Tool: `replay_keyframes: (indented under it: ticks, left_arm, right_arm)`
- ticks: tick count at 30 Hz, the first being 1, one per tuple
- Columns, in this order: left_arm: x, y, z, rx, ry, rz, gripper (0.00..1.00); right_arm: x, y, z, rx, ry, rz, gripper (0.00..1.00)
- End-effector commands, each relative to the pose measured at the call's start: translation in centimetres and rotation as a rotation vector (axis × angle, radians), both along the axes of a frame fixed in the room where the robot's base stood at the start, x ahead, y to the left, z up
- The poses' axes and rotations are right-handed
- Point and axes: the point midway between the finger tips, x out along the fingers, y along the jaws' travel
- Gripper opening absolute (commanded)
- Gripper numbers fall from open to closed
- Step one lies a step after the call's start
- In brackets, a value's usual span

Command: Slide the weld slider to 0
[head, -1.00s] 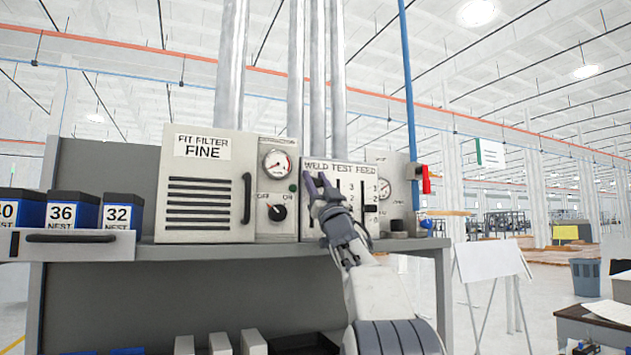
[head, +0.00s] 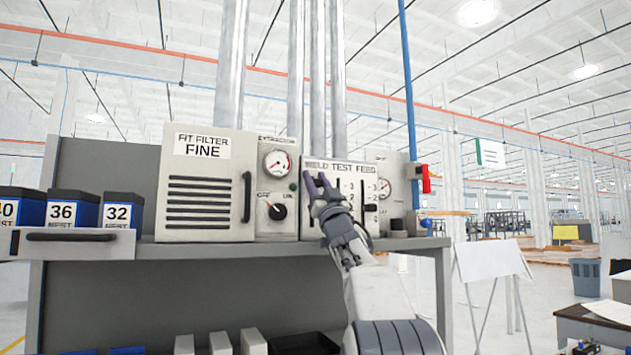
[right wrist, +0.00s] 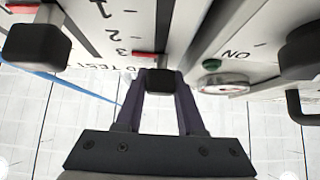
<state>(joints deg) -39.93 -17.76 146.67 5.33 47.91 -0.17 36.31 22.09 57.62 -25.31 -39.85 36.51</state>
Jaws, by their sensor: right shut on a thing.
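The weld test feed panel (head: 343,168) is a pale box with slots and numbers on its front. My right gripper (head: 317,181) covers its leftmost slot, under the word WELD, near the top. In the right wrist view, the purple fingers of my right gripper (right wrist: 160,84) are shut on the black weld slider knob (right wrist: 159,80). A red mark (right wrist: 150,56) shows beside that knob, near the 3. The lower part of the weld slot is hidden by my gripper in the head view. My left gripper is not in view.
Another black slider knob (head: 370,208) sits on the panel's right slot. A second knob (right wrist: 37,45) is close by in the right wrist view. Left of the panel are a dial switch (head: 278,212), a gauge (head: 277,162) and the fit filter box (head: 205,190).

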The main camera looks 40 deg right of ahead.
Motion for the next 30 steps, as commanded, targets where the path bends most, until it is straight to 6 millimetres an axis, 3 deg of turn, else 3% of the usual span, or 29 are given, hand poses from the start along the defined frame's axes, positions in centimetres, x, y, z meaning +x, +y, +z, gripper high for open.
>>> replay_keyframes:
  ticks: [15, 28, 29, 30]
  left_arm:
    - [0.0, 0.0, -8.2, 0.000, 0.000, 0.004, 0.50]
    - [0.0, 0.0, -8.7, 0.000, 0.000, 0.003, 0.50]
    - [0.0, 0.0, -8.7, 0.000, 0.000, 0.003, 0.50]
    - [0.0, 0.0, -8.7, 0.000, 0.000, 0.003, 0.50]
  right_arm:
    - [0.0, 0.0, -8.7, 0.001, 0.001, -0.001, 0.00]
    - [0.2, -0.1, -9.5, 0.002, 0.006, -0.001, 0.00]
    - [0.2, -0.1, -9.5, 0.002, 0.006, -0.001, 0.45]
    - [0.2, -0.1, -9.5, 0.002, 0.006, -0.001, 0.50]
